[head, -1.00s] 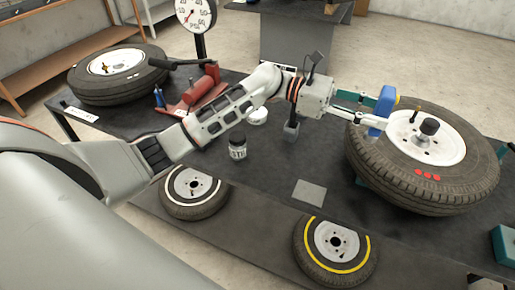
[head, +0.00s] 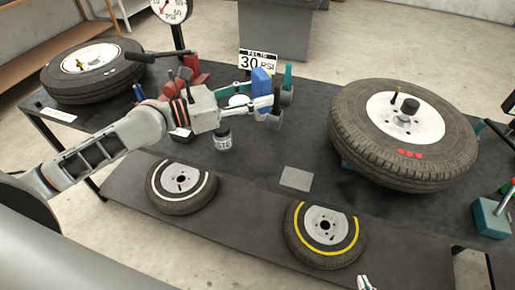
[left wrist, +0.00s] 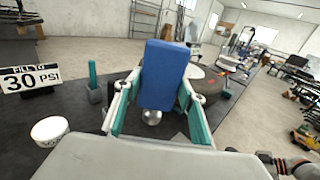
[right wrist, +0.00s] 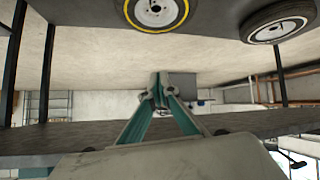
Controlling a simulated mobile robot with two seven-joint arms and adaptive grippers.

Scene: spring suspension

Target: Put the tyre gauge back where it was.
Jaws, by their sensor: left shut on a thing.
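The tyre gauge (head: 261,78) has a blue body. In the left wrist view it stands upright between the fingers (left wrist: 158,75), with a silver rounded end below. My left gripper (head: 268,103) is shut on it, above the middle-left of the dark bench, near the 30 PSI sign (head: 258,62). A teal upright piece with a grey base (head: 288,83) shows just right of the gauge; it also shows in the left wrist view (left wrist: 93,82). My right gripper (right wrist: 160,92) has its fingertips together and empty; only a sliver shows at the head view's bottom edge.
A big tyre with red marks (head: 436,158) lies on the bench's right. Another tyre (head: 60,88) lies at the far left. A dark jar (head: 223,138) and a white round item (head: 238,101) are close to the left gripper. A flat grey plate (head: 296,179) lies near the front edge.

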